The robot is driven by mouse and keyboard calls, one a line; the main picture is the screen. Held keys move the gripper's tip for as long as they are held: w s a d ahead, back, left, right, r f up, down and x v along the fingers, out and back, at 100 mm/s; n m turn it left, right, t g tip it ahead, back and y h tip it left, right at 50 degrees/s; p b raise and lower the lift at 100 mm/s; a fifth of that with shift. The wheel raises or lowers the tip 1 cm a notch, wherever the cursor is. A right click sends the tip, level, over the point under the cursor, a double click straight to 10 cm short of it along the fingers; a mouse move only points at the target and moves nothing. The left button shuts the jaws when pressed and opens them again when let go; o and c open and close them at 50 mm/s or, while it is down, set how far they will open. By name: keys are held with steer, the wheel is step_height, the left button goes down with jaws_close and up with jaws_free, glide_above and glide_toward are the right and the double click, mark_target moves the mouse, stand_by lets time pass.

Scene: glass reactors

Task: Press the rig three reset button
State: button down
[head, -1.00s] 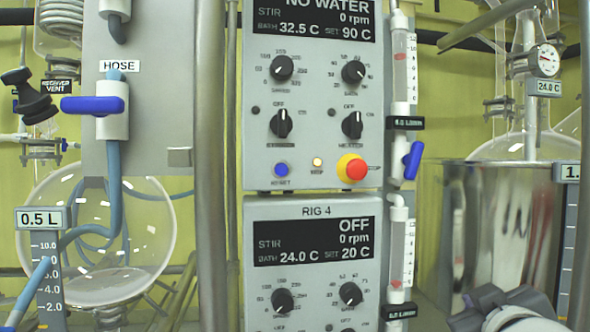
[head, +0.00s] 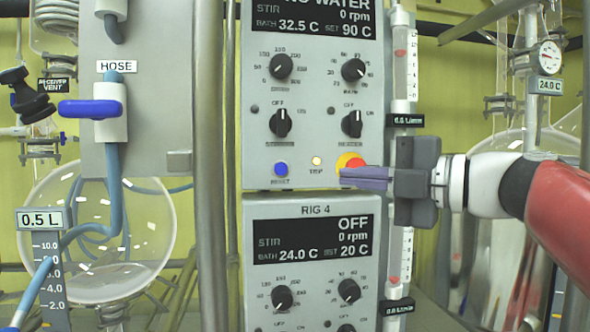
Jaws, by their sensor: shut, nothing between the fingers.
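The upper control box (head: 262,110) reads "NO WATER", 0 rpm, bath 32.5 C, set 90 C; its rig number is out of view. The blue reset button (head: 281,168) is at its lower left, above a "RESET" label. A red stop button with a yellow collar (head: 351,160) is partly hidden by my gripper. My gripper (head: 342,177) is shut and empty, coming in from the right with its tips pointing left. The tips overlap the red button's lower part; I cannot tell whether they touch it. They are right of the blue button.
The rig 4 box (head: 258,212) sits directly below, showing OFF. A tube flow meter (head: 403,70) runs along the boxes' right side. A vertical metal post (head: 209,150), a blue-handled hose valve (head: 90,109) and a round flask (head: 150,235) stand to the left.

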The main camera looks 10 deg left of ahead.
steer(key=shift+a, duration=0.15)
glide_toward(276, 169)
steer(key=s+a, duration=0.2)
steer(key=a, duration=0.1)
steer(key=w, duration=0.1)
steer(key=w+a, duration=0.1)
steer(key=w+a+p, duration=0.1)
steer(key=shift+w, duration=0.4)
steer(key=shift+w+a, duration=0.1)
steer(key=shift+w, duration=0.35)
